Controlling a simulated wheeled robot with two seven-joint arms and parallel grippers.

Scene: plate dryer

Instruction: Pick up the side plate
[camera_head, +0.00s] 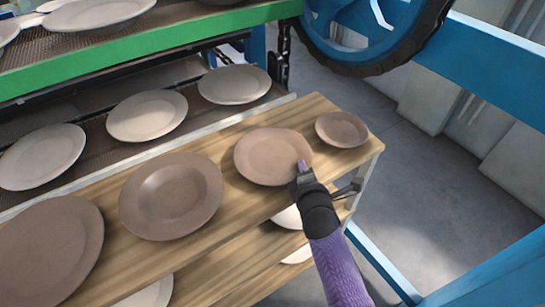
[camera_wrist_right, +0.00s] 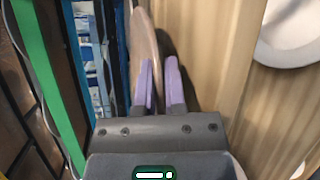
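A mid-sized flat brown plate (camera_head: 268,156), likely the side plate, lies on the wooden board, between a deep brown plate and a small brown saucer. My right gripper (camera_head: 303,167) is at its right rim, with a purple fingertip overlapping the edge. In the right wrist view, the two purple fingers (camera_wrist_right: 161,84) stand apart. The brown plate (camera_wrist_right: 145,40) shows nearly edge-on by the left finger, its rim running into the space between the fingers. Whether they touch it is unclear. My left gripper is not in view.
The deep brown plate (camera_head: 171,196), a large brown plate (camera_head: 50,250) and the small saucer (camera_head: 341,129) share the wooden board (camera_head: 240,215). White plates lie on the conveyor (camera_head: 190,125) behind and below the board. A blue frame with a wheel (camera_head: 375,40) stands beyond.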

